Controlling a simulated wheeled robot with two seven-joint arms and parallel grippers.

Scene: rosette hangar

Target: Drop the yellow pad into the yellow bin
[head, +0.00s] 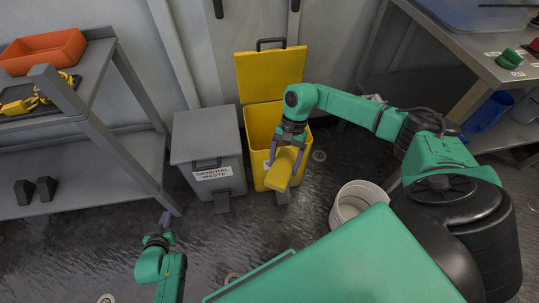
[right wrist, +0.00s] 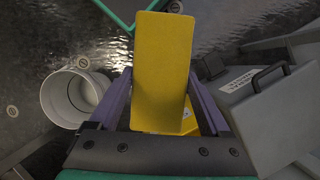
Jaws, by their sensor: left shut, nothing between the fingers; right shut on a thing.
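The yellow pad (head: 281,169) is a thick yellow block in my right gripper (head: 287,160), whose two fingers close on its sides. The pad also fills the middle of the right wrist view (right wrist: 162,70). In the head view it overlaps the front of the yellow bin (head: 256,130), whose lid (head: 270,75) stands open against the wall. A little of the yellow bin shows below the pad in the right wrist view (right wrist: 187,122). My left gripper (head: 165,218) is shut and empty, low at the left, away from the bin.
A closed grey general waste bin (head: 207,145) stands left of the yellow bin. A white bucket (head: 350,203) stands on the floor to the right. A metal shelf (head: 75,155) is at the left and a workbench (head: 465,60) at the right.

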